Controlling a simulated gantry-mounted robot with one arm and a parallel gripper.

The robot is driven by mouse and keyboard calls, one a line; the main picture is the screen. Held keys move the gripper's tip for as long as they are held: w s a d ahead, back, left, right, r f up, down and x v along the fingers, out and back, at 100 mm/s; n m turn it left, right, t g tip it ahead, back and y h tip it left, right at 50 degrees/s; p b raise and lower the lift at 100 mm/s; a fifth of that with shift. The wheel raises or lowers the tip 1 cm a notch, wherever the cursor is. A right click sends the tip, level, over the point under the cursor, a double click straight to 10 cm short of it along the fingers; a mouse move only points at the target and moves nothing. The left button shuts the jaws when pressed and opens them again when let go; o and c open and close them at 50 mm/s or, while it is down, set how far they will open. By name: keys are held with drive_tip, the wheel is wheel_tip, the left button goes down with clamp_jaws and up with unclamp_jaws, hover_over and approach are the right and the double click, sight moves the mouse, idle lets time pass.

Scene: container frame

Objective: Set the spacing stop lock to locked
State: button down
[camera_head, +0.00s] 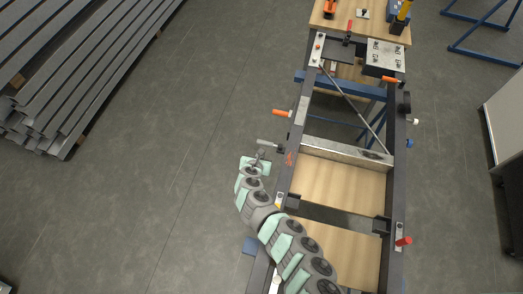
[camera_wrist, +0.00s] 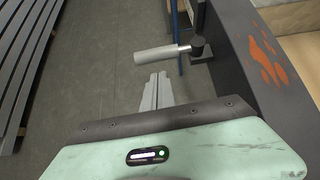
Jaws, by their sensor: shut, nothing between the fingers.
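A light grey cylindrical lever handle (camera_head: 267,142) sticks out to the left from the frame's left rail. In the wrist view, the lever handle (camera_wrist: 161,54) lies nearly level and joins a dark pivot (camera_wrist: 200,48) on the rail. No label naming the spacing stop lock is readable. My gripper (camera_head: 259,155) is just below the handle in the head view. In the wrist view, my gripper's fingers (camera_wrist: 157,88) are together and empty, a little short of the handle. I cannot see any contact between them.
The dark frame rail (camera_wrist: 238,70) bears orange marks beside the lever. An orange handle (camera_head: 281,113) sticks out farther up the left rail; a red one (camera_head: 403,241) is on the right rail. Steel profiles (camera_head: 85,65) lie at the far left. The floor between is clear.

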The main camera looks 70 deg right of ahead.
drive_tip(key=a+f+v, duration=0.1)
drive_tip(key=v, duration=1)
drive_tip(key=shift+a+p, duration=0.15)
drive_tip(key=shift+p, duration=0.15)
drive_tip(key=shift+w, duration=0.1)
